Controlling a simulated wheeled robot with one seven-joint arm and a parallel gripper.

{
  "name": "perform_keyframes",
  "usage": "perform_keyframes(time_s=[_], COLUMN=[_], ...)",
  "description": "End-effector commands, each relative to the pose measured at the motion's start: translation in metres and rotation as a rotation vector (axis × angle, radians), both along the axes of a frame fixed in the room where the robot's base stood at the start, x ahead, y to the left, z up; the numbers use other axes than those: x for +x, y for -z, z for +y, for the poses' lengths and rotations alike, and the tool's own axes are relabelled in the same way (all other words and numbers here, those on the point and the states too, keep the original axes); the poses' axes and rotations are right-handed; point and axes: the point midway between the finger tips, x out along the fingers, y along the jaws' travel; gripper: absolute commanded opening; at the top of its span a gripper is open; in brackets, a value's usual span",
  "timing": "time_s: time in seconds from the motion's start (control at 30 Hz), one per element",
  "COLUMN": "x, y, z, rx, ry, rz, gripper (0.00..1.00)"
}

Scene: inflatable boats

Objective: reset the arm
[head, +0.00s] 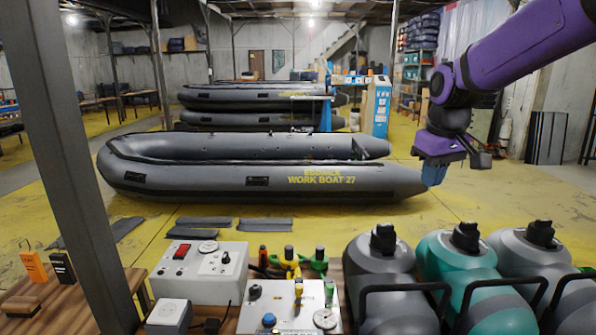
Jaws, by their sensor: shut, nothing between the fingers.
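My gripper (434,174) hangs at the upper right, at the end of my purple and black arm. Its blue fingers are together and point down, with nothing between them. In the picture it overlaps the right end of a grey inflatable boat (240,178) marked "WORK BOAT 27". The gripper is above and beyond the tanks in the foreground and touches nothing that I can see.
Grey tank (372,262), teal tank (455,255) and another grey tank (533,252) fill the lower right. Control boxes (207,262) stand on a bench at bottom centre. A dark post (68,150) rises at left.

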Motion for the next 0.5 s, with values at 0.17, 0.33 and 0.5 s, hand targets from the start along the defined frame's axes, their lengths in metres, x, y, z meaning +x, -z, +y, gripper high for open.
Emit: perform_keyframes(time_s=[0.17,0.33,0.5], x=[-0.05,-0.096,-0.142], y=[-0.023,-0.035,-0.04], z=[-0.01,-0.017,-0.023], rx=[0.014,0.027,0.043], ry=[0.061,0.118,0.175], rz=[-0.058,-0.109,-0.159], gripper=[0.0,0.0,0.0])
